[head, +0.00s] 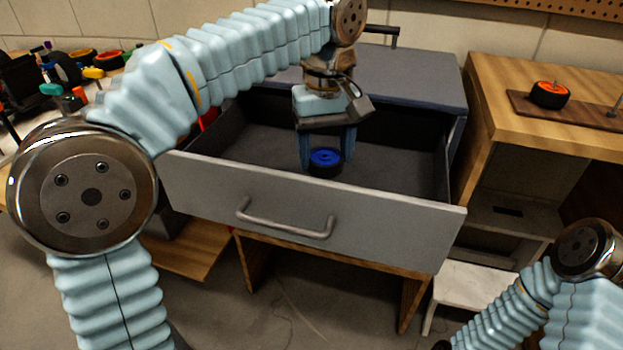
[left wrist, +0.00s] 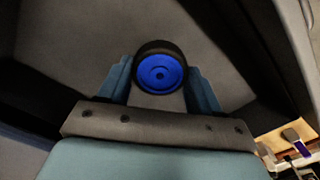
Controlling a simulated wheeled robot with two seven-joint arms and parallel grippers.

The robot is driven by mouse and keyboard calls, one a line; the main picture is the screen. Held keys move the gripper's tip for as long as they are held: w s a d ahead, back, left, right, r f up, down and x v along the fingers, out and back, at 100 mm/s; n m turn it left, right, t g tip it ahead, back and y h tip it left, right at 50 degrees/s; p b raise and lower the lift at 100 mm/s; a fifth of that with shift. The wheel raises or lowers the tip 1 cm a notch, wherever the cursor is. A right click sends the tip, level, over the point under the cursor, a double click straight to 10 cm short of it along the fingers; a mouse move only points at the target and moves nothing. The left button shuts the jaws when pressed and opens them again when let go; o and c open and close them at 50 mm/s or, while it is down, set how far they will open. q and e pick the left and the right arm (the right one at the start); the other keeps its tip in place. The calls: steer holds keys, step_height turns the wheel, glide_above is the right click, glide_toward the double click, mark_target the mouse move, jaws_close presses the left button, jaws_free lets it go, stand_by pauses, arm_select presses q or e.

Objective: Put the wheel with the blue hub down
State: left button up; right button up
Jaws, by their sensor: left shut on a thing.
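The wheel with the blue hub (head: 325,163) has a black tyre and is inside the open grey drawer (head: 300,203), near the drawer's floor. My left gripper (head: 326,158) points down into the drawer and is shut on the wheel, one finger on each side. The wheel also shows between the fingers in the left wrist view (left wrist: 160,74), blue face toward the camera. I cannot tell whether the wheel touches the drawer floor. My right arm shows at the lower right, but its gripper is out of view.
The drawer floor around the wheel looks empty. A wheel with an orange hub (head: 550,94) sits on a wooden board on the bench (head: 560,130) at the right. Several coloured wheels and parts (head: 82,57) lie at the far left. The drawer handle (head: 285,228) faces me.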

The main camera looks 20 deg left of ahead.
mark_target(314, 152)
arm_select(q)
steer(key=a+f, duration=0.2)
steer(key=shift+w+f, duration=0.25)
steer(key=shift+f, duration=0.05)
steer(key=shift+w+a+f+b, duration=0.15)
steer(key=shift+f+b, duration=0.45)
steer(key=shift+f, duration=1.2)
steer(key=shift+f, duration=0.1)
steer(key=o, duration=1.2)
step_height(314, 152, up, 12)
steer(key=p, duration=0.3)
steer(key=shift+p, duration=0.3)
